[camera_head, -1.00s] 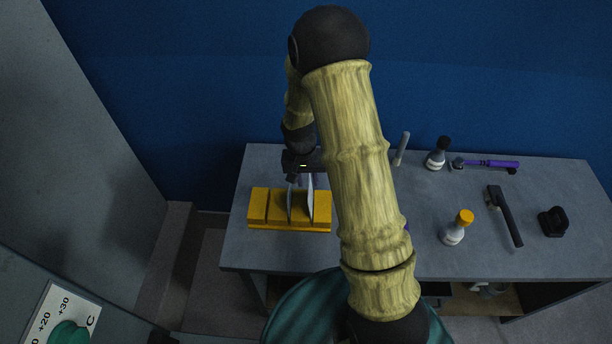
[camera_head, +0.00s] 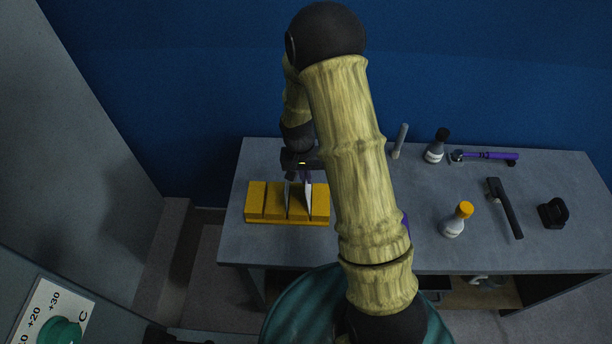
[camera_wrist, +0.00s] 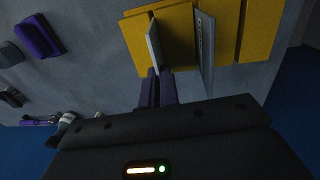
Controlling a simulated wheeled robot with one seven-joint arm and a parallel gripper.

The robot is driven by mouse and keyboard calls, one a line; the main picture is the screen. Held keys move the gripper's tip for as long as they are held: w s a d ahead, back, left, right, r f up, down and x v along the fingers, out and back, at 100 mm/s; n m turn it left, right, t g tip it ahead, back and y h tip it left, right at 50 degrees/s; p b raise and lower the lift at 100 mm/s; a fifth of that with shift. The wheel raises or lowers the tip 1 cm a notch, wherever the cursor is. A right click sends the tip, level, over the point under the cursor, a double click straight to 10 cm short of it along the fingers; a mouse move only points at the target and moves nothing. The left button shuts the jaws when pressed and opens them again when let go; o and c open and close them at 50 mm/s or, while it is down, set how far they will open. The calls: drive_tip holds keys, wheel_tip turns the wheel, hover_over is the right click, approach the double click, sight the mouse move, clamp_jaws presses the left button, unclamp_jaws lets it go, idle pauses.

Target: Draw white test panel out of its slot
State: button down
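A yellow slotted block (camera_head: 256,202) stands at the left of the grey table; it also shows at the top of the wrist view (camera_wrist: 180,34). Two thin upright panels stand in it. The whiter panel (camera_head: 308,201) is on the right in the head view and appears as the left panel (camera_wrist: 153,46) in the wrist view. The greyer panel (camera_head: 289,201) shows in the wrist view (camera_wrist: 205,48) with small marks. My gripper (camera_wrist: 158,88) has its purple fingers close together at the white panel's near edge. Whether they press on it is unclear.
A white bottle with an orange cap (camera_head: 455,220), a dark-capped bottle (camera_head: 435,150), a purple-handled tool (camera_head: 490,156), a black-handled tool (camera_head: 505,208) and a black holder (camera_head: 552,213) stand or lie to the right. A blue wall (camera_head: 500,70) rises behind the table.

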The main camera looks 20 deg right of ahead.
drive_tip(key=shift+r, duration=0.2)
drive_tip(key=shift+r+p, duration=2.5)
drive_tip(key=shift+r, duration=0.9)
wheel_tip(320, 180, up, 7)
drive_tip(key=p, duration=0.5)
drive_tip(key=shift+r, duration=0.2)
drive_tip(key=shift+a, duration=0.1)
drive_tip(key=w+a+p, duration=0.1)
drive_tip(key=w+a, duration=0.3)
drive_tip(key=a, duration=0.9)
drive_tip(key=shift+w+a, duration=0.15)
drive_tip(key=shift+w, duration=0.05)
idle(0.7)
